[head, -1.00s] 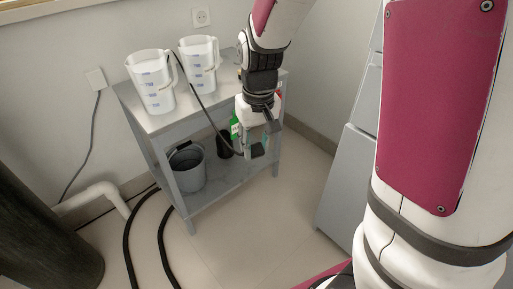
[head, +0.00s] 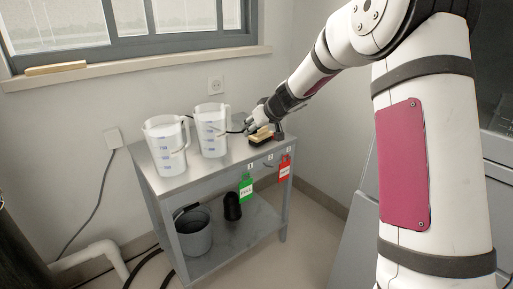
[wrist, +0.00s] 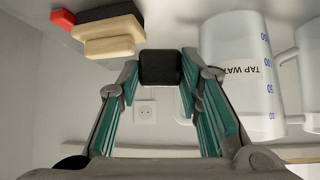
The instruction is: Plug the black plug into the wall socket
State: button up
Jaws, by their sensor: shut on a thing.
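The black plug (wrist: 160,68) is a dark block between the teal-padded fingers of my gripper (wrist: 160,85) in the wrist view. My gripper is shut on it. In the head view my gripper (head: 252,122) is just above the back right of the table, right of the jugs; the plug is hard to make out there. A dark cord runs from the jugs toward it. The white wall socket (head: 215,86) is on the back wall above the jugs. It also shows in the wrist view (wrist: 145,108), beyond and apart from the plug.
Two measuring jugs (head: 166,146) (head: 211,132) stand on the grey table (head: 196,180), close to my gripper's left. A bucket (head: 194,232) is on the lower shelf.

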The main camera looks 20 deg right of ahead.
jog(key=w+d+r+t+y, duration=0.1)
jog(key=w+d+r, duration=0.1)
jog(key=w, duration=0.6)
jog(key=w+d+r+n+t+y, duration=0.1)
jog(key=w+d+r+t, duration=0.1)
jog(key=w, duration=0.6)
jog(key=shift+w+d+r, duration=0.2)
jog(key=shift+w+r, duration=0.2)
jog(key=shift+r, duration=0.15)
